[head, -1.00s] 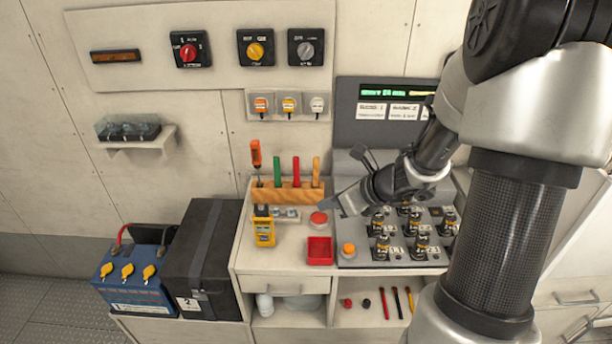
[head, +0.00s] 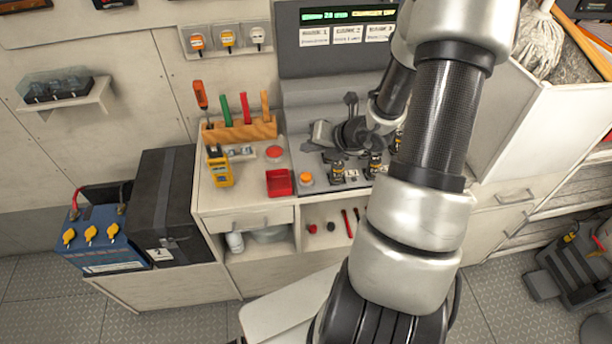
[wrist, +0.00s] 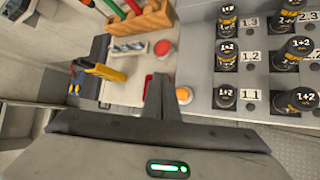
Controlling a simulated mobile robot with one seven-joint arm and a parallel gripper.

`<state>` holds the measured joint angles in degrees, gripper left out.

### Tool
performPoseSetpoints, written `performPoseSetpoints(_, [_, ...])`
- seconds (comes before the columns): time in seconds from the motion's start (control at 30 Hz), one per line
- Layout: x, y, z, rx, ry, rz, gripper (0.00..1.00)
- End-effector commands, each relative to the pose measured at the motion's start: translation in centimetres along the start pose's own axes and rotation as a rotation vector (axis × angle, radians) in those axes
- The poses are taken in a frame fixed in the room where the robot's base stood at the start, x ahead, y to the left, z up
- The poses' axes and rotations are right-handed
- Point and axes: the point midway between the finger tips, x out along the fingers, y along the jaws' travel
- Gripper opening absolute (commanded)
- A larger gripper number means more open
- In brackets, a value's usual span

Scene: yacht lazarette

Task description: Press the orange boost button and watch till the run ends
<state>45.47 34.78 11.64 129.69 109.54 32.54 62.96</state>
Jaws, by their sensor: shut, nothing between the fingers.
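The orange button (head: 306,179) sits at the lower left corner of the grey charging panel (head: 313,188). It also shows in the wrist view (wrist: 183,95), just right of the fingertips. My gripper (head: 318,133) is shut and empty, above the panel's left side; the wrist view shows the shut fingers (wrist: 162,82). No contact with the button is visible. The display (head: 345,15) behind the panel shows a green line of text and a yellow part at its right. Its small lettering is hard to read, and my arm stands close to its right side.
A red mushroom button (head: 274,152) and red tray (head: 279,183) lie left of the panel. A yellow meter (head: 219,168) and wooden tool rack (head: 240,131) stand further left. Several black-and-yellow cells (wrist: 227,97) stand in numbered slots on the panel, partly behind my arm.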

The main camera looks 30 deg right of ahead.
Motion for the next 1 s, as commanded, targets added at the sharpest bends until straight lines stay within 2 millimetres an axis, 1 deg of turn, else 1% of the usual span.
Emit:
performPoseSetpoints(0.4, [4.1, -3.0, -3.0, 0.0, 0.001, 0.001, 0.0])
performPoseSetpoints(0.53, [5.2, -3.8, -3.8, -0.001, 0.0, 0.001, 0.0])
performPoseSetpoints(0.7, [5.8, -4.2, -4.2, -0.001, 0.0, 0.0, 0.0])
performPoseSetpoints(1.0, [5.7, -4.1, -4.1, -0.001, 0.0, 0.0, 0.0])
